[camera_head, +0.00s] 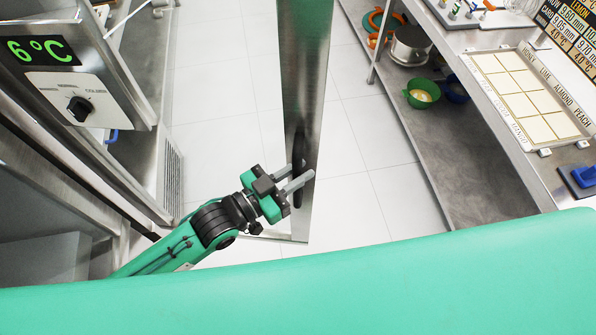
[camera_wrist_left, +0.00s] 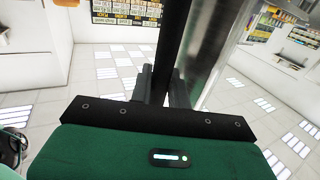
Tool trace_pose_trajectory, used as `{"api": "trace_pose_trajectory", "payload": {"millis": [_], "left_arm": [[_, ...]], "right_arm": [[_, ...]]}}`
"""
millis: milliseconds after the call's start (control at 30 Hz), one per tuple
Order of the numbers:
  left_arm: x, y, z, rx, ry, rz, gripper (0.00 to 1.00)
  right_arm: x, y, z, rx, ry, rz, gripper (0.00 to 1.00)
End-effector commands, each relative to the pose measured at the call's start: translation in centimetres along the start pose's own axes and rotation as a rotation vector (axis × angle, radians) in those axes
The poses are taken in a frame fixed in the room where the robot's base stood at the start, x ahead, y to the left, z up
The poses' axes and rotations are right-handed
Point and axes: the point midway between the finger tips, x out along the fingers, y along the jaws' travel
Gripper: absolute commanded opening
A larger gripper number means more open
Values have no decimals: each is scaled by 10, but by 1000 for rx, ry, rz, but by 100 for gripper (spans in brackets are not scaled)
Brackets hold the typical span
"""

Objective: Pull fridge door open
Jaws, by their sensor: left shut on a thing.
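The fridge door (camera_head: 305,70) is a tall steel panel seen almost edge-on in the head view. It stands out over the tiled floor, apart from the fridge body (camera_head: 30,100) at the left, so it is open. Its dark vertical handle (camera_head: 298,150) is near the door's lower visible part. My left gripper (camera_head: 297,180) is shut on the handle. In the left wrist view the dark handle (camera_wrist_left: 176,40) runs up between the fingers (camera_wrist_left: 160,90), with the shiny door (camera_wrist_left: 215,65) to its right. My right gripper is not in view.
A temperature display (camera_head: 40,50) and a dial (camera_head: 78,108) are on the fridge at the left. At the right is a steel counter with a labelled tray (camera_head: 520,92); its lower shelf (camera_head: 440,130) holds bowls and a pot. Tiled floor (camera_head: 375,150) between door and counter is clear.

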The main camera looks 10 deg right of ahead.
Motion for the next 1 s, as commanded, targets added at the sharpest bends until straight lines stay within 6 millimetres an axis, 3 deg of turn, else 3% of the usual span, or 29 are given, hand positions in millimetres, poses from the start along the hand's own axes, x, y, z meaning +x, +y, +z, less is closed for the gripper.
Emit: {"api": "trace_pose_trajectory", "payload": {"millis": [167,200,267,667,867,1000], "left_arm": [[0,0,-3,1,6,0,0],[0,0,-3,1,6,0,26],[0,0,-2,1,5,0,37],[0,0,-9,0,4,0,37],[1,0,-46,3,8,0,37],[0,0,-83,5,15,2,37]], "right_arm": [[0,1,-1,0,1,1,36],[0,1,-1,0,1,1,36],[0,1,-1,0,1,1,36],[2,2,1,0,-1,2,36],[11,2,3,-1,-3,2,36],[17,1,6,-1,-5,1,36]]}}
